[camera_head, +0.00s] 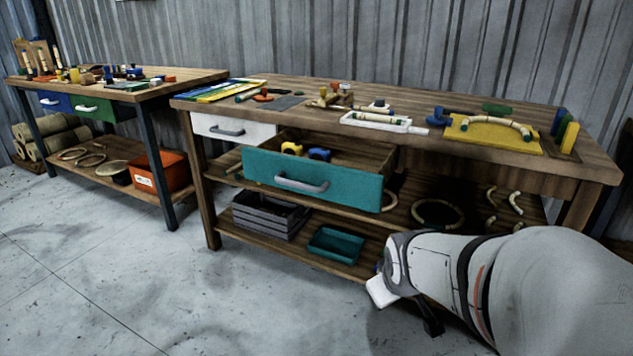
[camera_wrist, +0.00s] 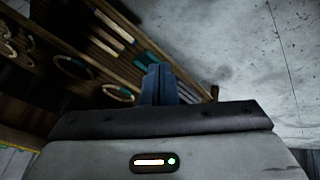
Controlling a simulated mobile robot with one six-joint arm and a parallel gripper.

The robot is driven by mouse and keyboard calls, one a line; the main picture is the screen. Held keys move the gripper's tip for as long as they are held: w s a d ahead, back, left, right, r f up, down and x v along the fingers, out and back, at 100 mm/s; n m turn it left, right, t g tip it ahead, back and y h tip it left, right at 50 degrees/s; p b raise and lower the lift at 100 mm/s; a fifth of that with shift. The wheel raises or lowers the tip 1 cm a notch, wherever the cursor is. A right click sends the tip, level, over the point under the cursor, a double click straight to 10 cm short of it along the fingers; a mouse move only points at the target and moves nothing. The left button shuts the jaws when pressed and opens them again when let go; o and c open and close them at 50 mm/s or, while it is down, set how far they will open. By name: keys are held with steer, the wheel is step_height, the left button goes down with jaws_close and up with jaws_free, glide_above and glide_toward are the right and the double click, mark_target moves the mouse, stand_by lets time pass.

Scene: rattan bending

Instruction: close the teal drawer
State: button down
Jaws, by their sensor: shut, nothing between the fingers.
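The teal drawer (camera_head: 312,184) is pulled out from under the right workbench, its grey handle (camera_head: 301,184) on the front. Yellow and blue items (camera_head: 305,151) lie inside it. My arm reaches in from the lower right, its end below and to the right of the drawer front and apart from it. In the wrist view my gripper (camera_wrist: 158,84) shows dark blue fingers shut together with nothing between them. In the head view the fingers are mostly hidden behind my wrist. I cannot clearly pick out the drawer in the wrist view.
A white drawer (camera_head: 234,129) sits left of the teal one. A grey crate (camera_head: 266,217) and a teal tray (camera_head: 336,244) stand on the lower shelf. A second bench with an orange box (camera_head: 161,173) is at left. The floor in front is clear.

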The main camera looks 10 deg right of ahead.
steer(key=w+d+r+n+t+y+p, duration=0.1)
steer(key=w+r+n+t+y, duration=0.1)
steer(key=w+n+t, duration=0.4)
steer(key=w+d+r+n+t+y, duration=0.2)
steer(key=w+n+t, duration=0.4)
steer(key=n, duration=0.4)
steer(key=shift+w+d+r+y+p, duration=0.15)
steer(key=shift+w+r+y+p, duration=0.25)
steer(key=shift+r+y, duration=0.15)
steer(key=shift+h+p, duration=0.25)
steer(key=shift+p, duration=0.25)
